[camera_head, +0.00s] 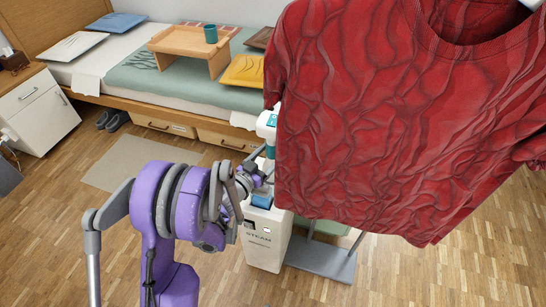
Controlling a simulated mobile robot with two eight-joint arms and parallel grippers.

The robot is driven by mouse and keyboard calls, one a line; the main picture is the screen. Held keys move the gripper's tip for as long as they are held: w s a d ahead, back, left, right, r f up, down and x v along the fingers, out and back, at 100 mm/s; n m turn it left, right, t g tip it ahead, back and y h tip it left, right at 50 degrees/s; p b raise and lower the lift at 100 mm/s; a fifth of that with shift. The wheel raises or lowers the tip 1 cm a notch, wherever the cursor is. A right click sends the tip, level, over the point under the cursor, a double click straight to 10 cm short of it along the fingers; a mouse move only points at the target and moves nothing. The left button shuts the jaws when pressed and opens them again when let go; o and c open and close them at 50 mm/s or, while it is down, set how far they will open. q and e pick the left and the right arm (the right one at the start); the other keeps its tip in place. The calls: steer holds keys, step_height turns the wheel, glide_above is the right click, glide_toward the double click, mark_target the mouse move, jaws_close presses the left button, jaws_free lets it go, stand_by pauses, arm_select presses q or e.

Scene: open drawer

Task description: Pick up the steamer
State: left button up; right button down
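The steamer (267,245) has a white base marked STEAM and stands on the floor right of my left arm. Its white and teal hand-held head (267,122) is upright above the base, at the left edge of a hanging red shirt (390,120). My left gripper (264,175) is at the steamer's upright part, just below the head. Its fingers are small and partly hidden, so I cannot tell whether they touch or grip it. My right gripper is not in view.
The wrinkled red shirt covers much of the upper right. A grey stand base (322,262) is beside the steamer. A bed with a wooden tray (190,45) and a white nightstand (38,112) are behind. Wooden floor is free at lower right.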

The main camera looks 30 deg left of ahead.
arm_select(q)
steer(key=shift+c, duration=0.3)
jaws_close()
steer(key=shift+r, duration=0.1)
